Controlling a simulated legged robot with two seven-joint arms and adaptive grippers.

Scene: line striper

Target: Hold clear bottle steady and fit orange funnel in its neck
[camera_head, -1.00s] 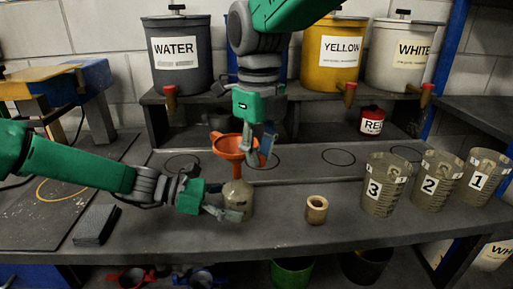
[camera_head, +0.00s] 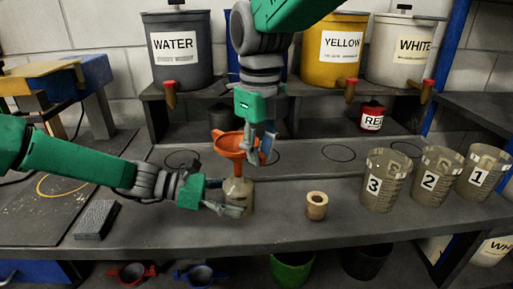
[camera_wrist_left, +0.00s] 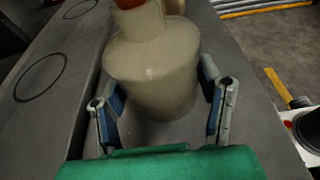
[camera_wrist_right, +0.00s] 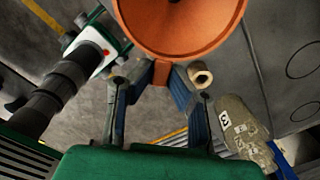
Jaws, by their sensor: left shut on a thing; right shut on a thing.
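The clear bottle (camera_head: 238,194) stands upright on the bench, murky beige in tone. My left gripper (camera_head: 234,208) is shut around its lower body; in the left wrist view the bottle (camera_wrist_left: 152,72) sits between the two fingers (camera_wrist_left: 162,112). The orange funnel (camera_head: 229,143) is upright over the bottle, its spout at the neck. How deep the spout sits cannot be told. My right gripper (camera_head: 262,152) comes from above and is shut on the funnel's side tab. In the right wrist view the funnel's bowl (camera_wrist_right: 182,22) is above the fingers (camera_wrist_right: 160,85).
Cups numbered 3 (camera_head: 384,180), 2 (camera_head: 434,176) and 1 (camera_head: 484,172) stand further right. A dark block (camera_head: 97,219) lies at left. Labelled buckets (camera_head: 178,65) stand on the rear shelf. Bench between bottle and ring is clear.

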